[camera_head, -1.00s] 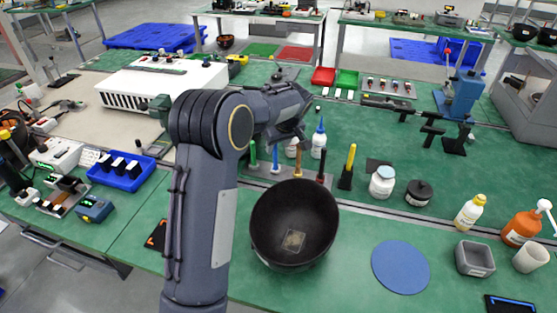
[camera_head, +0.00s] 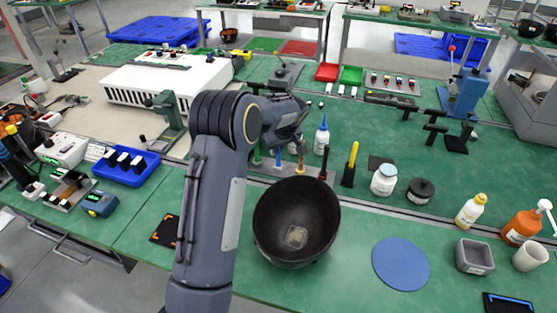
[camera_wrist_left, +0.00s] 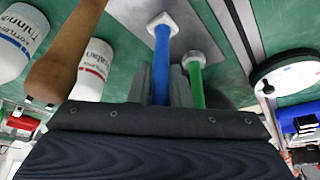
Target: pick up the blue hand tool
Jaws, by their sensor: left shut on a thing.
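The blue hand tool (camera_wrist_left: 162,62) has a thin blue handle with a pale end, seen in the left wrist view. My left gripper (camera_wrist_left: 160,84) is shut on its handle. In the head view, my left gripper (camera_head: 282,148) is over the row of upright tools, and only a bit of the blue tool (camera_head: 278,160) shows below it. The pale end appears against a grey plate; I cannot tell whether it touches.
A green-handled tool (camera_wrist_left: 194,82) stands close beside the held one. A brown-handled tool (camera_head: 300,160) is on the other side. A white bottle (camera_head: 321,140) stands behind the row, and a black bowl (camera_head: 268,225) in front.

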